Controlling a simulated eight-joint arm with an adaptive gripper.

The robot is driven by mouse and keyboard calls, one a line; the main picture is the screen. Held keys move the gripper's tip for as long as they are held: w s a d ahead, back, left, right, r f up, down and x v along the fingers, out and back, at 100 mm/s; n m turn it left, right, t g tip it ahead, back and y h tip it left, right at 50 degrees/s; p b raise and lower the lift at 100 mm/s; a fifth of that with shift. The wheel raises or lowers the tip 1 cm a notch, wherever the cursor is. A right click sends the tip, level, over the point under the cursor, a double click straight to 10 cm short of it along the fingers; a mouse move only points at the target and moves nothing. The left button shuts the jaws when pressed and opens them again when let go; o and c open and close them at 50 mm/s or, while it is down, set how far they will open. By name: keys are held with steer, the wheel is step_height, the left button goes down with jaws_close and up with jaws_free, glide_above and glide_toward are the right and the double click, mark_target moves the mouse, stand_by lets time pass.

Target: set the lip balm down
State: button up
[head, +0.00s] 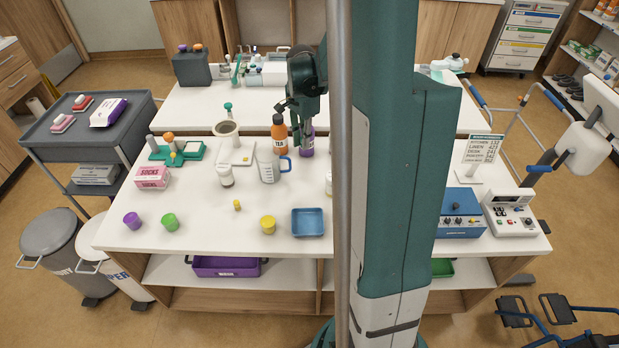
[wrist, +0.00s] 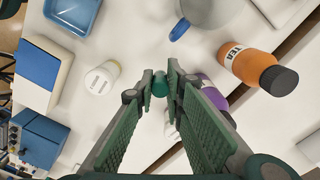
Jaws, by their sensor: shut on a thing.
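My gripper (wrist: 160,86) is shut on a small teal-green cylinder (wrist: 160,82), which I take to be the lip balm. Only its rounded end shows between the fingertips in the wrist view. In the head view my gripper (head: 299,138) points down over the white table (head: 205,210), beside the purple bottle, and the lip balm cannot be made out. I cannot tell how high it is above the table.
A purple bottle (head: 307,147) and an orange bottle (head: 278,134) stand close by. A clear jug (head: 267,170) with a blue handle and a white jar (wrist: 102,78) are near. A blue tray (head: 308,223) sits at the front. Bare table lies between tray and jug.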

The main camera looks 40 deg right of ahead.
steer(key=s+d, duration=0.1)
steer(key=s, duration=0.1)
glide_above(310, 177)
steer(key=shift+a+f, duration=0.1)
steer(key=shift+f, duration=2.45)
steer(key=shift+f, duration=0.1)
steer(key=shift+f+b, duration=0.35)
steer(key=shift+f, duration=2.7)
steer(key=shift+f, duration=1.85)
steer(key=shift+f+b, duration=0.2)
steer(key=shift+b, duration=0.2)
